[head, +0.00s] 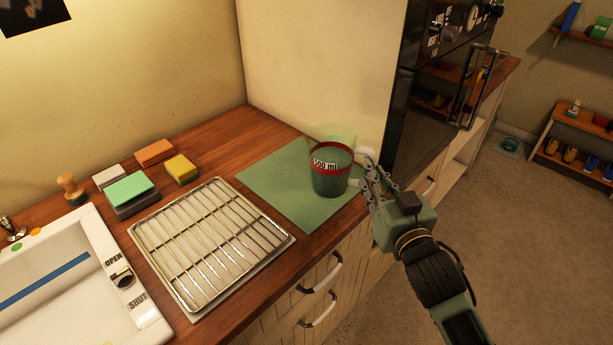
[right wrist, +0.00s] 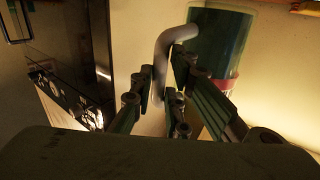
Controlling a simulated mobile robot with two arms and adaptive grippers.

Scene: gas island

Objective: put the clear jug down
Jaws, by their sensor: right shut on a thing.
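The clear jug (head: 331,177) has a red band marked "500 ml" and a pale handle on its right side. It is upright over the green mat (head: 267,187) near the counter's right end; I cannot tell whether its base touches the mat. My right gripper (head: 367,182) is shut on the jug's handle, to the right of the jug. In the right wrist view the fingers (right wrist: 162,98) close around the grey handle (right wrist: 170,50), with the jug (right wrist: 224,40) behind on the right. My left gripper is not in view.
A wire rack (head: 208,245) lies left of the mat. Several sponges (head: 131,190) and a brush (head: 71,187) are at the back left, by a white sink (head: 70,280). A black oven (head: 430,100) stands right of the counter. The mat is bare around the jug.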

